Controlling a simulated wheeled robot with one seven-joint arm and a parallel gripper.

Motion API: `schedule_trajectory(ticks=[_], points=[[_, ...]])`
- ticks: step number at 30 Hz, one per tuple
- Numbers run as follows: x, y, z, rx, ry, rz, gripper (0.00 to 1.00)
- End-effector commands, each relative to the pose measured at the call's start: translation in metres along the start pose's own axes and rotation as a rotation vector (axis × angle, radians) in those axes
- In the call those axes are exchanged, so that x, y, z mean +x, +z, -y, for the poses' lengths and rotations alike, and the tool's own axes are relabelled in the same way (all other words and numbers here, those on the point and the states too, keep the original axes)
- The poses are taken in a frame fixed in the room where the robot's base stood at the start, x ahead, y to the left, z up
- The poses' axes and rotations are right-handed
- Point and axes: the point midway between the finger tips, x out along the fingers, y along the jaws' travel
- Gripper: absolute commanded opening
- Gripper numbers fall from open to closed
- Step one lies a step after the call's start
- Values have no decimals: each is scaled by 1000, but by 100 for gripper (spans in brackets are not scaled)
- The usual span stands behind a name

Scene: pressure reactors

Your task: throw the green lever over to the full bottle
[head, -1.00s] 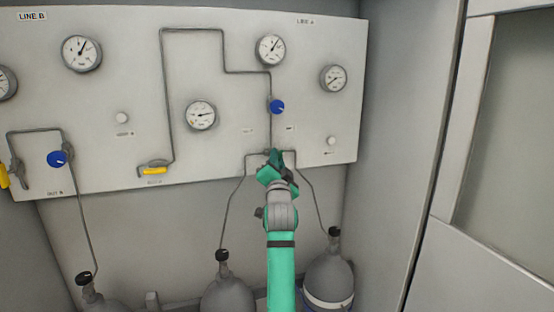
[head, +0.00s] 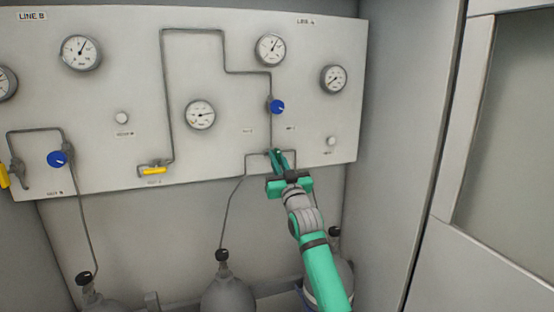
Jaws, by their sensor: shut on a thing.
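My gripper (head: 277,157) is at the valve where the two bottle lines meet, low on the right part of the panel. Its green fingers are shut on the green lever there. The lever is mostly hidden and blends with the fingers, so its exact angle cannot be told. One line runs from the valve to the middle grey bottle (head: 226,294). The other runs down to the right bottle (head: 343,268), now largely behind my arm. I cannot tell from the bottles which is full.
A blue knob (head: 277,107) sits just above the valve, with round gauges (head: 270,49) (head: 333,79) around it. A yellow lever (head: 154,170) is to the left. The cabinet side wall (head: 400,130) stands close on the right.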

Motion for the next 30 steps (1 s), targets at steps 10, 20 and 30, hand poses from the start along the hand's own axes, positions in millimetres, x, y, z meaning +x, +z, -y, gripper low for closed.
schedule_trajectory(ticks=[10, 20, 30], points=[[0, -2, -4, -298, -117, 3, 0], [0, -1, -3, -549, -223, 3, 0], [0, -2, -2, -703, -288, 1, 0]])
